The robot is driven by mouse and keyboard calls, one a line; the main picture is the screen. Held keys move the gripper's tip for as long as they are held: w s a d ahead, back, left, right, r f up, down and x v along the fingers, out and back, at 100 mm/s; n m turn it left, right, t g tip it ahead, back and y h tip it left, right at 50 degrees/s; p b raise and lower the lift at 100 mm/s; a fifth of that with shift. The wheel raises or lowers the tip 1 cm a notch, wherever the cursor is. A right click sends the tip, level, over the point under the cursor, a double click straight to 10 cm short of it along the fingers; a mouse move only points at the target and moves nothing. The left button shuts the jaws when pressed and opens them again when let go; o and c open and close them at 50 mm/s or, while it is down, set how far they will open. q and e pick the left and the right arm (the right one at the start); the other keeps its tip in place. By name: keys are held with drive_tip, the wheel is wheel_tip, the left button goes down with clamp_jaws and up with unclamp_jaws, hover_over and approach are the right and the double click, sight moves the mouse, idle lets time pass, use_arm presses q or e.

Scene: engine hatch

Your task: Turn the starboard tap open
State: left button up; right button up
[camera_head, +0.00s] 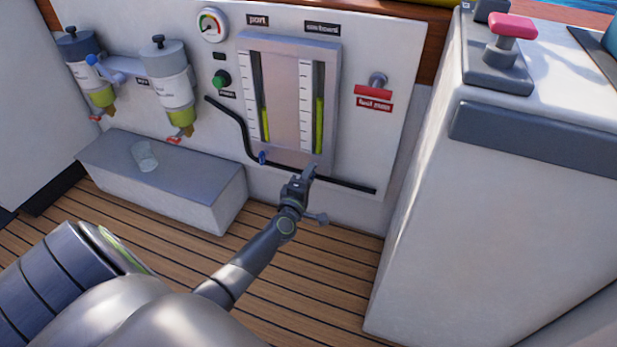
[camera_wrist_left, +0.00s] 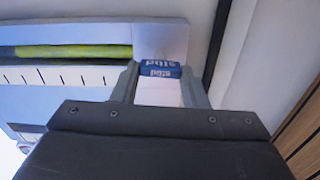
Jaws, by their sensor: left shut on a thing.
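The sight-gauge panel (camera_head: 285,95) has two tubes with yellow-green liquid, labelled port and starboard. My left gripper (camera_head: 309,171) is at the foot of the starboard tube (camera_head: 318,110). In the left wrist view a small blue tap handle with white lettering (camera_wrist_left: 160,69) sits between the fingers of my left gripper (camera_wrist_left: 158,80), which is shut on it. Its long side runs about the same way as the tube in that view. The gripper hides this starboard tap in the head view. The blue port tap (camera_head: 262,157) shows to its left. My right gripper is not in view.
A black pipe (camera_head: 340,183) runs close under the gripper. Two filter bowls (camera_head: 172,85), a green button (camera_head: 222,79) and a red fuel handle (camera_head: 373,91) are on the wall. A grey box with a glass (camera_head: 145,157) stands left. A white console (camera_head: 500,200) stands right.

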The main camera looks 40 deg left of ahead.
use_arm(q)
drive_tip(key=shift+n, duration=0.5)
drive_tip(key=o, duration=1)
drive_tip(key=shift+p+v, duration=0.4)
drive_tip(key=shift+v, duration=8.35)
